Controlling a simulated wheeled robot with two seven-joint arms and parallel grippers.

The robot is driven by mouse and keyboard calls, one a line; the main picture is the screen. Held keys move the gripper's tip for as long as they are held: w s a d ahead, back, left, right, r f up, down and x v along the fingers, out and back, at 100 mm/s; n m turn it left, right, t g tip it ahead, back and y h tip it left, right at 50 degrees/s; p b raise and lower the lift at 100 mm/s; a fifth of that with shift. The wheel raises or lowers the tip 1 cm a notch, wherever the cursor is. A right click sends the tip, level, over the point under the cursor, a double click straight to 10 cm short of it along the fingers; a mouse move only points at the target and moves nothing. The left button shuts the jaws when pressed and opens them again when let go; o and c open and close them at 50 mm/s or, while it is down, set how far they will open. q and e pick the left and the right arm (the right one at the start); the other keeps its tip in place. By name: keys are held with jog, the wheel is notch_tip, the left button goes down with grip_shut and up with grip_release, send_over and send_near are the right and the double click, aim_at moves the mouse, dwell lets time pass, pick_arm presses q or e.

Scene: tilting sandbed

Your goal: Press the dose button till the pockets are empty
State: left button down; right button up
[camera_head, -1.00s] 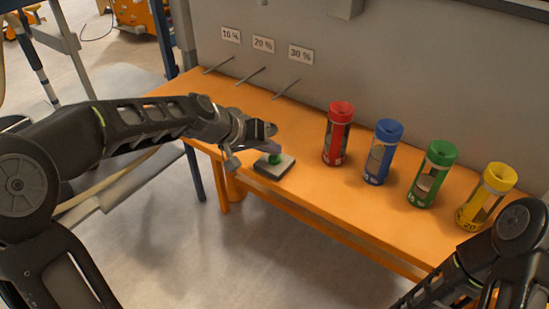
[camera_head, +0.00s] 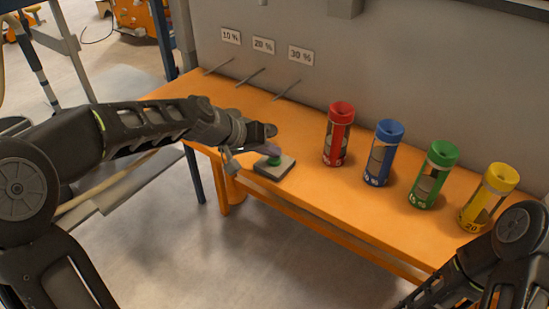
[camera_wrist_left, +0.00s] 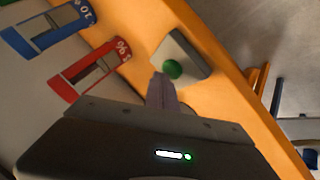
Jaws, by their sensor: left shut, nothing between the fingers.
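The green dose button (camera_head: 274,160) sits on a flat grey box (camera_head: 275,170) near the front edge of the orange bench. My left gripper (camera_head: 268,150) is shut and empty, its fingertips right by the button in the head view. In the left wrist view the shut fingertips (camera_wrist_left: 160,82) lie just beside the green button (camera_wrist_left: 172,69); I cannot tell if they touch it. Red (camera_head: 339,134), blue (camera_head: 383,152), green (camera_head: 434,175) and yellow (camera_head: 488,197) canisters with windows stand to the right. No pockets are clearly identifiable. My right gripper is out of view.
The orange bench (camera_head: 310,192) runs along a grey wall. Signs reading 10 % (camera_head: 231,37), 20 % (camera_head: 263,46) and 30 % (camera_head: 301,55) hang above thin grey rods. The bench is clear between the button box and the red canister.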

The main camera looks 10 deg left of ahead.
aim_at(271, 160)
pick_arm(q)
jog(key=shift+f, duration=0.25)
jog(key=shift+r, duration=0.15)
dwell(0.3)
jog(key=shift+r+p, duration=0.45)
jog(key=shift+r, duration=0.35)
jog(key=shift+r, duration=0.1)
jog(key=shift+r+p, duration=1.75)
jog(key=shift+r, duration=0.7)
